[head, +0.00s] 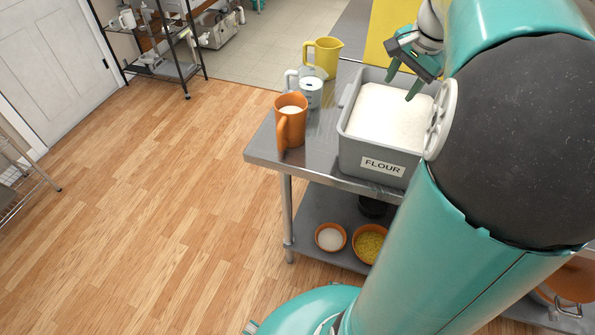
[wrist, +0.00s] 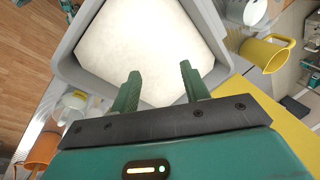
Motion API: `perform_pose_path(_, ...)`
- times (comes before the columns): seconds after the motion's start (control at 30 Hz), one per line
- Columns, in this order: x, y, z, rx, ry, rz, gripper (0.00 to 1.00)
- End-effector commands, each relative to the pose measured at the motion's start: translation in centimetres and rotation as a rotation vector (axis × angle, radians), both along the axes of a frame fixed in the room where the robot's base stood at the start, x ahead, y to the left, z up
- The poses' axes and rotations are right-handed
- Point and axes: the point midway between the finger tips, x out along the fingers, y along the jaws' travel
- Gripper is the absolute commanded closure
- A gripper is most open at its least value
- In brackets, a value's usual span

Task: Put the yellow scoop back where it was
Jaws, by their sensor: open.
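The yellow scoop (head: 324,57), shaped like a jug with a side handle, stands upright on the steel table, at the back left of the flour bin (head: 378,160). It also shows at the upper right of the wrist view (wrist: 265,52). My gripper (head: 402,84) is open and empty above the white flour in the bin, to the right of the scoop and apart from it. In the wrist view my two fingers (wrist: 158,78) are spread over the flour with nothing between them.
A grey cup (head: 312,92) and an orange cup (head: 291,124) stand left of the bin. A yellow panel (head: 386,35) lies beyond it. The wrist view shows a pale cup (wrist: 70,105) and an orange vessel (wrist: 40,150) on its other side. Bowls (head: 330,237) sit on the shelf below.

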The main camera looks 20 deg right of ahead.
Motion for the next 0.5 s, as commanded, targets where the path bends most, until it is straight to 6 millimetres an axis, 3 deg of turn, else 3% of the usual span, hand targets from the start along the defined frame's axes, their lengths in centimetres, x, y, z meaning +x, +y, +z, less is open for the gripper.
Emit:
perform_pose_path(0.03, 0.0, 3.3, 0.5, -0.021, -0.022, 0.100, 0.54)
perform_pose_path(0.2, -1.2, 13.1, 0.7, -0.119, -0.080, 0.441, 0.54)
perform_pose_path(0.4, -4.9, 23.0, -0.6, -0.275, -0.143, 0.839, 0.54)
perform_pose_path(0.5, -7.2, 26.6, -1.8, -0.359, -0.170, 1.015, 0.54)
